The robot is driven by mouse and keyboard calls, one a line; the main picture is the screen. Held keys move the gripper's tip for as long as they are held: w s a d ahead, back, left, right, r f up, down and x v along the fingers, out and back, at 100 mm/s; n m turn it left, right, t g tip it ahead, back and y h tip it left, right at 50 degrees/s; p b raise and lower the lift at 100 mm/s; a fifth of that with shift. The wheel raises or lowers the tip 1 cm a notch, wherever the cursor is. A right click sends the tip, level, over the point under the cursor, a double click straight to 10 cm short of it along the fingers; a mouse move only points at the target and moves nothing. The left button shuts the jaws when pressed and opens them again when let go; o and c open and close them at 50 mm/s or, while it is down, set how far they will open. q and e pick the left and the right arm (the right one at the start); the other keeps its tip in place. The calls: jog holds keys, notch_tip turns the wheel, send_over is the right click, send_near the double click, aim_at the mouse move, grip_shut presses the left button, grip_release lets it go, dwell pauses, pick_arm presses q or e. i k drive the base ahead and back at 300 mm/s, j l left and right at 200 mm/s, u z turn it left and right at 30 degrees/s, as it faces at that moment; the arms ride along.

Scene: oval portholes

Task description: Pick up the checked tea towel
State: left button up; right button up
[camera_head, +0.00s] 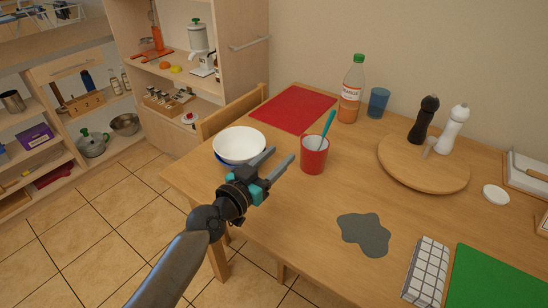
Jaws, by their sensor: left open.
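The checked tea towel (427,272) is a small folded white cloth with dark grid lines. It lies flat near the front edge of the wooden table at lower right, beside a green mat. My left gripper (281,156) is open and empty. It is above the table's left part, between the white bowl and the red cup, well to the left of and farther back than the towel. My right gripper is not in view.
A grey puddle-shaped patch (365,234) lies left of the towel. A red cup (314,158) with a teal utensil and a white bowl (239,145) flank the gripper. A round board (423,173) with two mills stands behind. A green mat (495,279) adjoins the towel.

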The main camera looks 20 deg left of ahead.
aim_at(425, 281)
jog(key=k+j, duration=0.25)
jog(key=k, duration=0.2)
jog(key=k+j, duration=0.25)
jog(key=k, duration=0.25)
